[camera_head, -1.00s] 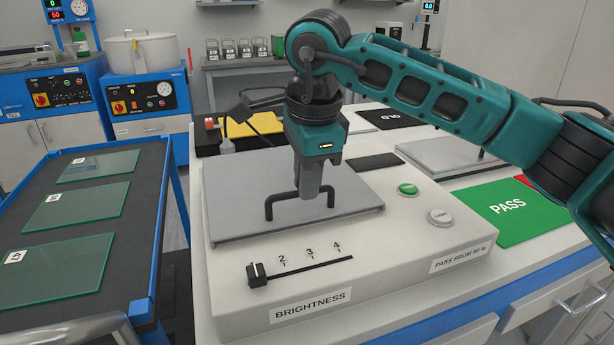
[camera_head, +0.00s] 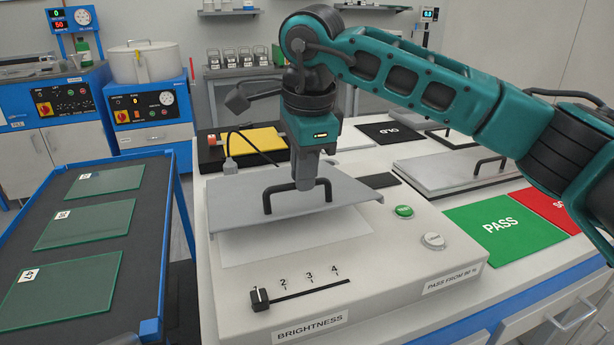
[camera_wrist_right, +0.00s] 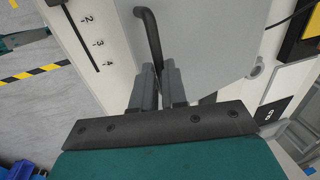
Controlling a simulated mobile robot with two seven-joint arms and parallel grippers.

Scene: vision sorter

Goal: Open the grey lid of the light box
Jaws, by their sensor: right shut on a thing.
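The light box (camera_head: 400,260) is a pale bench-top case with a brightness slider (camera_head: 260,298) on its front. Its grey lid (camera_head: 235,205) is tilted up, with its front edge raised above a pale panel (camera_head: 300,240). A dark handle (camera_head: 268,203) stands on the lid and also shows in the right wrist view (camera_wrist_right: 150,35). My right gripper (camera_head: 305,187) is shut on the handle's bar from above; its fingers (camera_wrist_right: 160,85) meet the handle in the right wrist view. My left gripper is not in view.
A green button (camera_head: 403,211) and a pale button (camera_head: 433,241) sit on the box, right of the lid. A green PASS mat (camera_head: 495,240) and another handled lid (camera_head: 440,177) are farther right. A blue-framed cart (camera_head: 130,255) with several glass plates stands at left.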

